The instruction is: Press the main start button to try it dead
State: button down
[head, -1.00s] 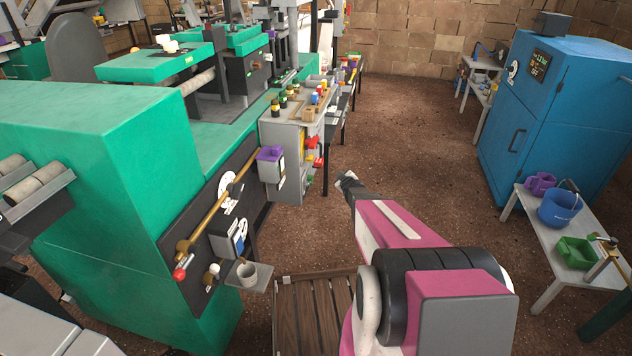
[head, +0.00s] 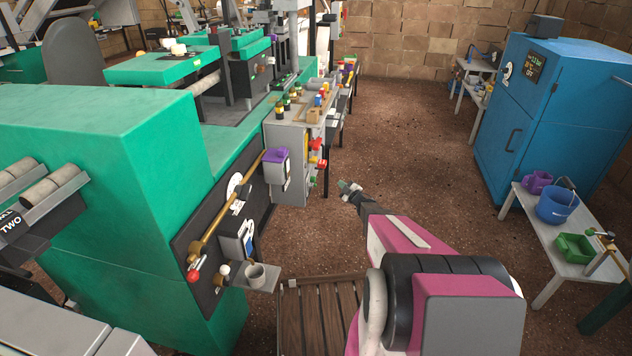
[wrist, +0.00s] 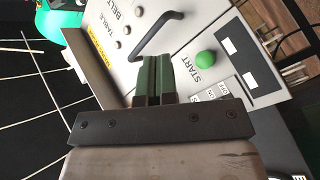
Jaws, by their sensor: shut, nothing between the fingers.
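A round green button (wrist: 206,58) stands on a pale control panel (wrist: 185,50) in the wrist view, with the word START printed beside it. My gripper (wrist: 155,62) is shut and empty. Its dark green fingers reach over the panel to the left of the button in the picture, apart from it. I cannot tell how far above the panel the fingertips are. In the head view my gripper (head: 349,187) is in the air over the brown floor, to the right of the green machine's side. I cannot match the START panel to a place in the head view.
The wrist view shows a black bar handle (wrist: 158,32) close beyond my fingers, and small knobs (wrist: 121,37) near the words TABLE and BELT. In the head view, a grey box with coloured controls (head: 290,135) stands left of my gripper. Open floor (head: 420,150) lies to its right.

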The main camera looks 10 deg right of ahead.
jog(key=w+a, duration=0.2)
jog(key=a, duration=0.6)
jog(key=shift+w+a, duration=0.15)
jog(key=shift+w, duration=0.2)
jog(key=shift+a, duration=0.15)
dwell(1.8)
jog(key=shift+w+a, duration=0.15)
jog(key=shift+a, duration=0.1)
jog(key=shift+w+a, duration=0.15)
jog(key=shift+a, duration=0.3)
dwell(0.9)
jog(key=shift+d, duration=0.15)
jog(key=shift+s+d, duration=0.3)
jog(key=shift+d, duration=0.4)
jog(key=shift+s+d, duration=0.25)
jog(key=shift+d, duration=0.55)
jog(key=shift+s+d, duration=0.3)
jog(key=shift+d, duration=0.5)
jog(key=shift+s+d, duration=0.25)
jog(key=shift+d, duration=0.55)
jog(key=shift+r, duration=0.1)
